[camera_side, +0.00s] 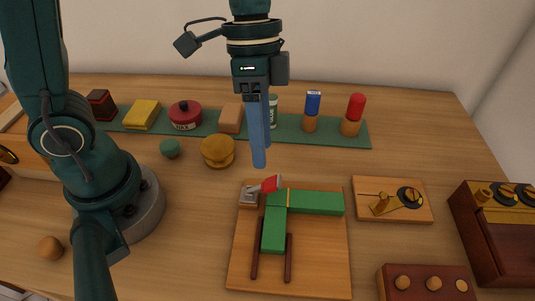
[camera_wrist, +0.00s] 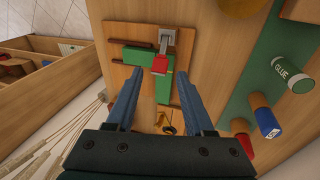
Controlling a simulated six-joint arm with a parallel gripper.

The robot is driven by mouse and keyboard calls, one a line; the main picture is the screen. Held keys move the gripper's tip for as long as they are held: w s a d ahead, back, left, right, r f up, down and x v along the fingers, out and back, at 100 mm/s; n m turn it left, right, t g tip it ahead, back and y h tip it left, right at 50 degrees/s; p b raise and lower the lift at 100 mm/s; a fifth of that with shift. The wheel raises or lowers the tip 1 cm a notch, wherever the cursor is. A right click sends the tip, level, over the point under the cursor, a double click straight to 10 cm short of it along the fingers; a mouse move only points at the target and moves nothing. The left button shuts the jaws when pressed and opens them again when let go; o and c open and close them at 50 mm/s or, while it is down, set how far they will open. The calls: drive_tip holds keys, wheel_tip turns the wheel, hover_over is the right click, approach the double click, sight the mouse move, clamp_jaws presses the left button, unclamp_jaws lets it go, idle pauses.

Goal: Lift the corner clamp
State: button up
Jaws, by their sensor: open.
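The corner clamp (camera_side: 249,196) is a small grey metal piece with a red handle. It sits at the back left edge of a wooden board (camera_side: 322,262), beside the corner where two green bars (camera_side: 318,203) meet in an L. In the wrist view the clamp (camera_wrist: 169,42) lies beyond my fingertips, its red handle pointing towards me. My gripper (camera_side: 259,165) is above and behind the clamp, apart from it, fingers pointing down. In the wrist view my gripper (camera_wrist: 156,77) is open, with nothing held between its blue fingers.
Two dark rails (camera_side: 288,258) flank one green bar. A green mat (camera_side: 350,135) holds blocks, a red tin and several upright items. A brass-fitted plate (camera_side: 368,211) is at right; dark wooden boxes (camera_side: 465,235) stand farther right.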

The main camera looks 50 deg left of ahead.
sight(272, 179)
drive_tip(key=shift+w+d+f+m+g+y, duration=0.15)
drive_tip(key=shift+d+f+m+y, duration=0.2)
drive_tip(key=shift+d+f, duration=0.2)
drive_tip(key=shift+w+d+f+m+g+y, duration=0.15)
drive_tip(key=shift+d+f+m+y, duration=0.25)
drive_tip(key=shift+f, duration=0.25)
drive_tip(key=shift+x, duration=1.95)
clamp_jaws()
